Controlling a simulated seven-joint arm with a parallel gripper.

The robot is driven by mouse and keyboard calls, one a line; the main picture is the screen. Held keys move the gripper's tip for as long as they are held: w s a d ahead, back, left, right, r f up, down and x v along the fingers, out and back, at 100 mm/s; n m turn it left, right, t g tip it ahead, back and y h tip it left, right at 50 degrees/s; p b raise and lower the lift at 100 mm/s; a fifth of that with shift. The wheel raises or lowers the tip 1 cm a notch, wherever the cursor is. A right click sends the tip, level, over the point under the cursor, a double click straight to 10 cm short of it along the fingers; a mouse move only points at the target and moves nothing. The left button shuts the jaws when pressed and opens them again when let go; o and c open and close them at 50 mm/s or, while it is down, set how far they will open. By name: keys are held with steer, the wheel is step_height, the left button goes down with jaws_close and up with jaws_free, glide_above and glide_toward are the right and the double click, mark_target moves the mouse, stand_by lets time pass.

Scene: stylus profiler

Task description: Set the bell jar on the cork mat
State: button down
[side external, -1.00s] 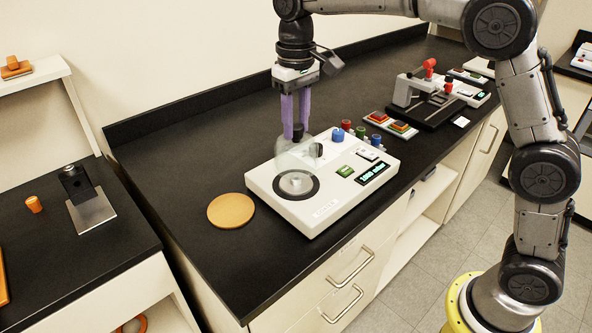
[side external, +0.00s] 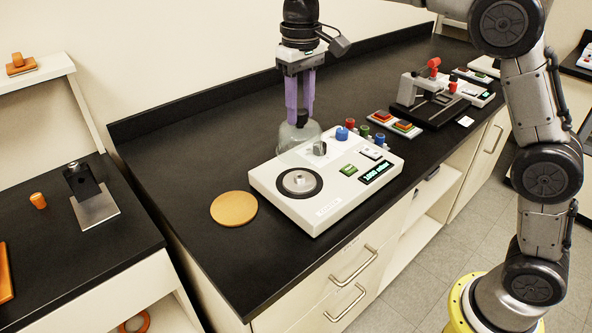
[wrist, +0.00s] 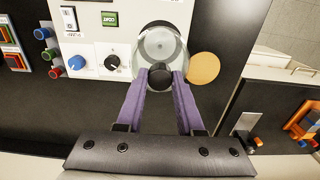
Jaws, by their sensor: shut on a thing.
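The clear bell jar (side external: 289,136) has a black knob on top. My gripper (side external: 301,116) is shut on that knob and holds the jar upright at the back edge of the white profiler. In the wrist view, the jar (wrist: 161,42) hangs from the knob between my purple fingers (wrist: 160,78) and overlaps the round stage. Its lower rim is hard to make out, so I cannot tell its height. The round tan cork mat (side external: 234,209) lies bare on the black bench, left of the profiler. It also shows in the wrist view (wrist: 203,68), right of the jar.
The white profiler (side external: 333,207) has a round stage (side external: 299,182), knobs and a green display. Colored knobs (side external: 364,131) and button boxes (side external: 405,128) stand to its right. The bench behind the mat is clear. A lower side bench (side external: 85,250) stands at left.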

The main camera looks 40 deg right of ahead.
steer(key=s+a, duration=0.6)
steer(key=a, duration=0.2)
steer(key=w+a+f, duration=0.2)
steer(key=w+f, duration=0.4)
steer(key=w+a+f, duration=0.3)
steer(key=w+f, duration=0.3)
steer(key=w, duration=0.1)
steer(key=shift+a, duration=0.25)
steer(key=shift+f, duration=0.2)
steer(key=c, duration=0.5)
jaws_free()
steer(key=shift+c, duration=0.2)
